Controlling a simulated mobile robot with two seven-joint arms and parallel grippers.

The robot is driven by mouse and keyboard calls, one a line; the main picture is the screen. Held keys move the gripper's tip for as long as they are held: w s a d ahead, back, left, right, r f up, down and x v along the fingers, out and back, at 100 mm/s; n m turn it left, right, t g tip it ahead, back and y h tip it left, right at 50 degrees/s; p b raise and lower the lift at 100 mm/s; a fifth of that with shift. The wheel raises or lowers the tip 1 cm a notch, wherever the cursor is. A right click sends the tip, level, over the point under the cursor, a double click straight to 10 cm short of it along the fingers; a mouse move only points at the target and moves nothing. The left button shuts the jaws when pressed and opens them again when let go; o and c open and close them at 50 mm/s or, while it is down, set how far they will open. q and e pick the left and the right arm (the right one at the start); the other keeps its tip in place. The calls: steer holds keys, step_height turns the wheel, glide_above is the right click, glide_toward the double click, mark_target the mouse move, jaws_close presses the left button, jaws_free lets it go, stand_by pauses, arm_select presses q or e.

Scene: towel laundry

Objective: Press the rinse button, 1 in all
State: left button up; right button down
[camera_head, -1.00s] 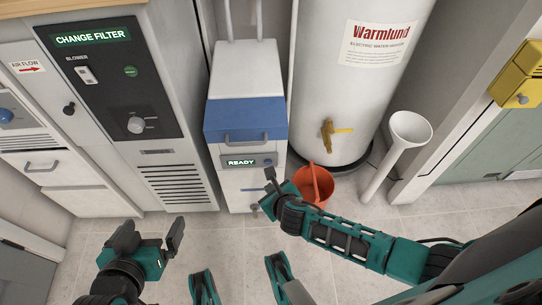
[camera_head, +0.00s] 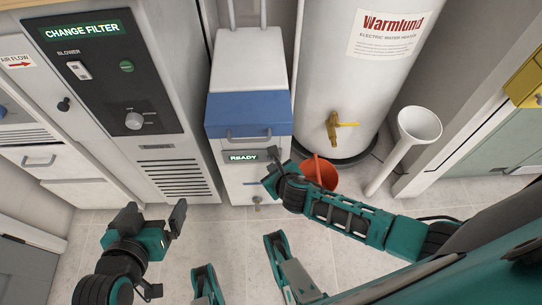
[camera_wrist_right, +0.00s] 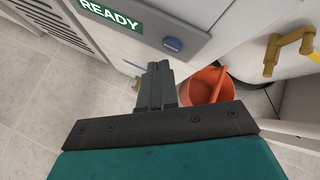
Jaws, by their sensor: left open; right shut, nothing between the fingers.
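A white machine (camera_head: 248,185) with a blue band carries a small panel with a lit READY display (camera_head: 243,157); the display also shows in the right wrist view (camera_wrist_right: 110,15). A blue oval button (camera_wrist_right: 173,44) sits right of the display; in the head view it is hidden behind my fingers. My right gripper (camera_head: 272,154) is shut and empty, in front of the panel's right end. In the wrist view its fingertips (camera_wrist_right: 158,66) are just below the button, apparently apart from it. My left gripper (camera_head: 155,215) is open and empty, low at the left.
An orange bucket (camera_head: 322,170) stands on the floor beside my right gripper, under the yellow tap (camera_head: 340,124) of a white water heater (camera_head: 335,85). A cabinet with a CHANGE FILTER display (camera_head: 83,31) stands left. A white funnel pipe (camera_head: 398,160) leans at right.

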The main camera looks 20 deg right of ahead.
stand_by(0.8)
stand_by(0.7)
steer(key=shift+w, duration=0.15)
steer(key=shift+w+d, duration=0.15)
steer(key=shift+w, duration=0.1)
steer(key=shift+w+d+p, duration=0.1)
steer(key=shift+w+p, duration=0.25)
steer(key=shift+w, duration=0.05)
stand_by(0.5)
steer(key=shift+s, duration=0.1)
steer(key=shift+s+a+p, duration=0.25)
steer(key=shift+s+p, duration=0.1)
steer(key=shift+s, duration=0.35)
